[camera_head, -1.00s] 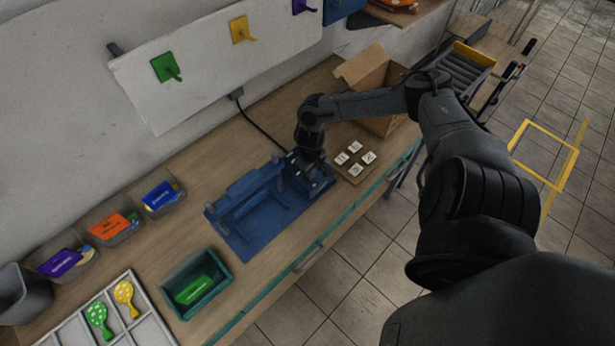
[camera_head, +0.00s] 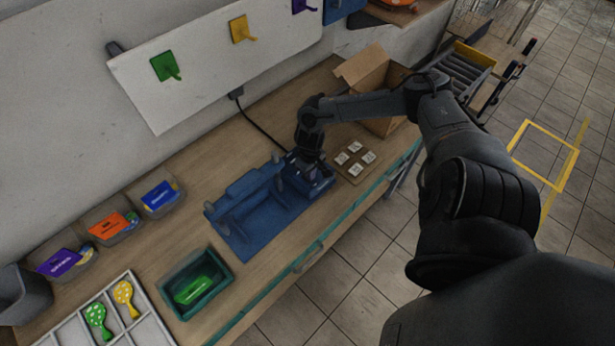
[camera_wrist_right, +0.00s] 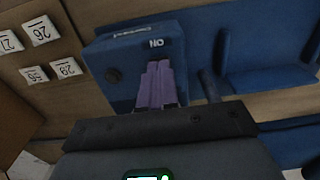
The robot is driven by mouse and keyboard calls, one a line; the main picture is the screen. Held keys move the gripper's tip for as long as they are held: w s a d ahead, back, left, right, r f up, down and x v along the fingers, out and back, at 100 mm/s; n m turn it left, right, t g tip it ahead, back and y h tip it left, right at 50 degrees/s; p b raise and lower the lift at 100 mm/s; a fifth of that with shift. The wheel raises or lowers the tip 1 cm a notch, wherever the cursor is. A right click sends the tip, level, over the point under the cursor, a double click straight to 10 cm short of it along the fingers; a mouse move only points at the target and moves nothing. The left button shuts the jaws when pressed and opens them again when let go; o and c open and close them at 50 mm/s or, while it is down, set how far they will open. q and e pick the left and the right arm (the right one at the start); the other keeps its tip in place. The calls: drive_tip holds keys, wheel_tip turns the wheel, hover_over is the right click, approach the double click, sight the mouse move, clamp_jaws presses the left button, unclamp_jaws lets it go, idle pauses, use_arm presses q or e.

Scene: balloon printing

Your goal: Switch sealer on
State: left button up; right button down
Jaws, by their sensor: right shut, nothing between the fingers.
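The blue sealer (camera_head: 255,215) stands on the wooden bench in the head view, with a black cable running from it to the wall. Its control box (camera_wrist_right: 118,62) fills the upper middle of the right wrist view, with an "ON" marking and a dark round knob. My right gripper (camera_head: 308,178) is at the right end of the sealer, over the control box. Its purple fingers (camera_wrist_right: 156,84) are shut and empty, with their tips just below the "ON" marking. The fingers hide whatever lies under them, and I cannot tell whether they touch it. My left gripper is in neither view.
Numbered white tiles (camera_head: 355,158) lie on a board right of the sealer, near an open cardboard box (camera_head: 377,95). A green bin (camera_head: 196,284) and several clear bins with coloured packets stand to the left. The bench between is clear.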

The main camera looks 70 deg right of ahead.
drive_tip(key=shift+f, duration=0.5)
drive_tip(key=shift+r, duration=0.1)
wheel_tip(320, 180, up, 4)
drive_tip(key=p, duration=0.4)
drive_tip(key=shift+f, duration=0.25)
wheel_tip(320, 180, up, 3)
drive_tip(key=p, duration=0.4)
drive_tip(key=shift+r, duration=0.2)
